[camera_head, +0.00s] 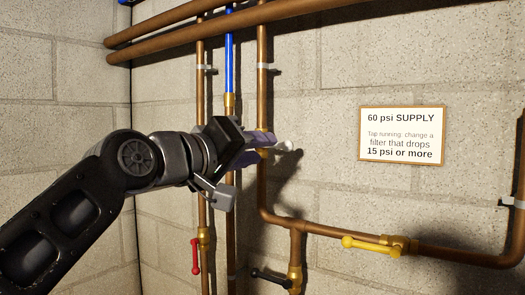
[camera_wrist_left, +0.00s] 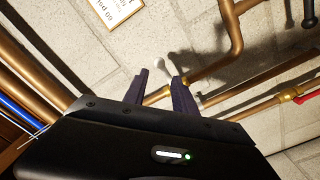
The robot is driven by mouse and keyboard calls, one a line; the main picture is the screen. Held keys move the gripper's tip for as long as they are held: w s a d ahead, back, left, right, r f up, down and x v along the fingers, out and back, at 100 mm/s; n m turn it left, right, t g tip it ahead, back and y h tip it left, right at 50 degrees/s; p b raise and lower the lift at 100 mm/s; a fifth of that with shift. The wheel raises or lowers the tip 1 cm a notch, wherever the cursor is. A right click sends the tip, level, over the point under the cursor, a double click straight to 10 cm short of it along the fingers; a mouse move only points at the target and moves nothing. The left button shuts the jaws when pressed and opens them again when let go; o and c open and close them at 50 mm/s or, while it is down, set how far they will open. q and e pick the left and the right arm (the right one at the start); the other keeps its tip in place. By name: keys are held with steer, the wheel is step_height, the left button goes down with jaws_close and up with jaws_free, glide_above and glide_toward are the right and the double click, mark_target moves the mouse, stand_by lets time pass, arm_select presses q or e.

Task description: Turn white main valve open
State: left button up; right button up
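The white main valve handle (camera_head: 288,146) shows in the head view just to the right of my left gripper, at the brass fitting on the vertical copper pipe (camera_head: 263,190). My left gripper (camera_head: 265,146) comes in from the left, and its purple fingers overlap the fitting and hide most of the valve body. In the left wrist view the two fingers of the gripper (camera_wrist_left: 160,82) stand apart, with a pipe and brass fitting seen between and behind them. My right gripper is not in view.
A yellow handle (camera_head: 370,245) sits on the lower pipe at right. A red handle (camera_head: 195,256) and a black handle (camera_head: 271,278) are below. A blue pipe (camera_head: 230,55) runs above the gripper. A sign (camera_head: 402,135) hangs on the block wall, which is clear around it.

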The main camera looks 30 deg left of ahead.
mark_target(284, 145)
arm_select(q)
steer(key=w+p, duration=0.1)
steer(key=w, duration=0.1)
steer(key=w+d+p, duration=0.1)
steer(key=w, duration=0.1)
steer(key=w+p, duration=0.2)
steer(key=w, duration=0.1)
steer(key=shift+d+r, duration=0.2)
steer(key=shift+r, duration=0.1)
steer(key=shift+o, duration=0.4)
steer(key=shift+f, duration=0.1)
steer(key=shift+w+f, duration=0.2)
steer(key=shift+w, duration=0.4)
steer(key=c, duration=0.3)
steer(key=shift+r, duration=0.1)
steer(key=c, duration=0.4)
steer(key=shift+s+f+b, duration=0.1)
steer(key=shift+f+b, duration=1.05)
steer(key=shift+b, duration=0.2)
steer(key=shift+c, duration=0.4)
steer(key=shift+a+f, duration=0.1)
steer(key=shift+f, duration=0.05)
jaws_close()
